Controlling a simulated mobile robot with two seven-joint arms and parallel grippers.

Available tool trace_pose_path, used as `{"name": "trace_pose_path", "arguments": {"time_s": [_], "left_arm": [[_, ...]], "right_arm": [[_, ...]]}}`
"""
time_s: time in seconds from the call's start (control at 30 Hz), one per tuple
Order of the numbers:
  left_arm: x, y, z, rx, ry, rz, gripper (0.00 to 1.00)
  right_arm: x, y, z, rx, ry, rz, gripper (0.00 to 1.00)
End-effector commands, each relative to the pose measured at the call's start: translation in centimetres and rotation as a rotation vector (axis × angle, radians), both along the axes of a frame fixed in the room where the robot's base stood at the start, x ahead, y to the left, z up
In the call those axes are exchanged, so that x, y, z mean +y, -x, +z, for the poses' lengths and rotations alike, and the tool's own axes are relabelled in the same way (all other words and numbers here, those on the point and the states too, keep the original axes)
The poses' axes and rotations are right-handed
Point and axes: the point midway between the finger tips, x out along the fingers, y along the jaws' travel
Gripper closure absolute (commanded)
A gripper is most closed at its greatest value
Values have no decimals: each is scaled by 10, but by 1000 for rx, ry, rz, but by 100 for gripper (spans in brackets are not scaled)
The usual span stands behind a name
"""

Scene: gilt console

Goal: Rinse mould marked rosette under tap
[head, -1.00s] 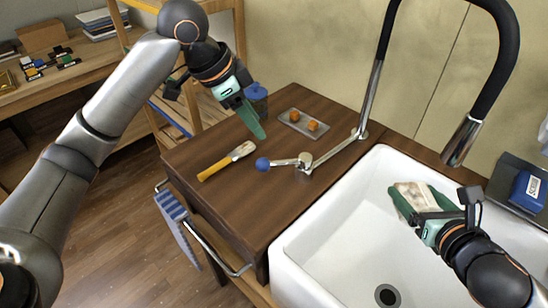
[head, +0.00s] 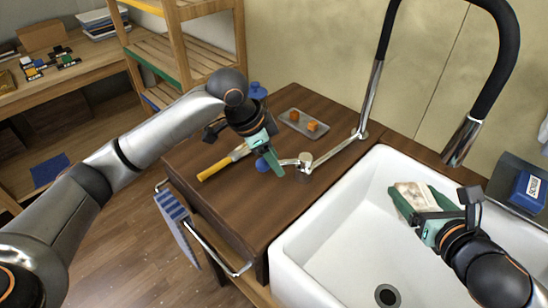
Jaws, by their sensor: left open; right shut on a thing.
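The tap (head: 376,95) has a black hose and a metal spout that hangs over the white sink (head: 345,215). Its lever with a blue knob (head: 262,165) stands on the wooden counter. My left gripper (head: 272,162) is open at the blue knob and partly hides it; I cannot tell if they touch. My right gripper (head: 412,205) is shut on a pale, whitish block, the mould (head: 413,195), and holds it in the sink, to the lower left of the spout. No rosette mark can be made out on it.
A brush with a yellow handle (head: 213,169) lies on the counter, its head hidden by my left gripper. A grey tray (head: 297,122) with orange pieces lies behind. A blue box (head: 527,192) stands right of the sink. A striped towel (head: 178,222) hangs on the front rail.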

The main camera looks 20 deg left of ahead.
Motion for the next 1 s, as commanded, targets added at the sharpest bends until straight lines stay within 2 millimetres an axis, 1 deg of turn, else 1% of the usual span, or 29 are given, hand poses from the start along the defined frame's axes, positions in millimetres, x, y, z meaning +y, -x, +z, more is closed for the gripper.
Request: {"name": "trace_pose_path", "arguments": {"time_s": [0.23, 0.67, 1.0], "left_arm": [[0, 0, -1, 0, 0, 0, 52], [0, 0, 0, 0, 0, 0, 100], [0, 0, 0, -1, 0, 0, 100]], "right_arm": [[0, 0, 0, -1, 0, 0, 76], [0, 0, 1, -1, 0, 0, 76], [0, 0, 1, -1, 0, 0, 76]]}}
